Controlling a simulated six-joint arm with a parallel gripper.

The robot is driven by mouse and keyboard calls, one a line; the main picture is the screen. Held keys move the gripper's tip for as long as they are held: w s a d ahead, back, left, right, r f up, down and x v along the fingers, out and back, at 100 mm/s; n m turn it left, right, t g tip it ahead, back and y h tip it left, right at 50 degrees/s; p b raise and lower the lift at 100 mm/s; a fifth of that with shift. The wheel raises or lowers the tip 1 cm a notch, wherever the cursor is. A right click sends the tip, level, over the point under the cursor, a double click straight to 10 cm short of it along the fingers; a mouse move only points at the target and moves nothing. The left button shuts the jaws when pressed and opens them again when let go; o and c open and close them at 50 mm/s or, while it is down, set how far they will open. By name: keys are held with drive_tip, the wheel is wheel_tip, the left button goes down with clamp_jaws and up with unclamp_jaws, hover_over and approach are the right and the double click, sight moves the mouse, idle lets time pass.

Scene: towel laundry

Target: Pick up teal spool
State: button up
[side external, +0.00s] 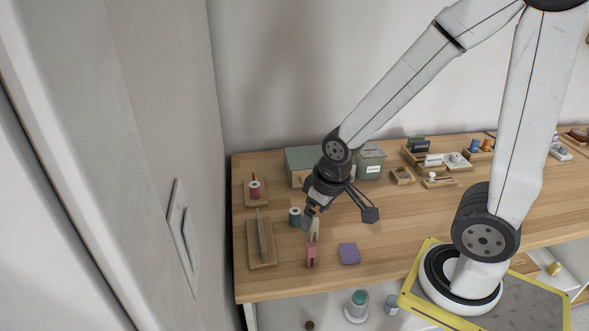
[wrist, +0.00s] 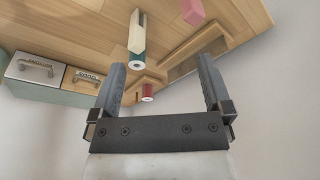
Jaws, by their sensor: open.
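The teal spool (side external: 295,216) stands on the wooden table just left of my gripper (side external: 338,219) in the side view. My gripper is open and empty, with its fingers wide apart and the nearer fingertip beside the spool. In the wrist view the teal spool (wrist: 145,45) shows beyond the space between my open fingers (wrist: 160,66), nearer the left finger. Its pale end faces the camera. A cream clothespin (wrist: 136,30) partly overlaps it there. I cannot tell if the fingertip touches the spool.
A red spool (side external: 254,190) sits on a small wooden tray at the back left. A wooden stand (side external: 264,262) with an upright plate is left of the spool. Green boxes (side external: 303,158) stand behind.

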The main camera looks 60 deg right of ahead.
idle(0.4)
drive_tip(key=shift+c, duration=1.2)
drive_tip(key=shift+w, duration=0.1)
drive_tip(key=n+g+y, duration=0.2)
drive_tip(key=n+g, duration=0.1)
drive_tip(key=n, duration=1.9)
hover_over(296, 208)
drive_tip(key=shift+f, duration=0.7)
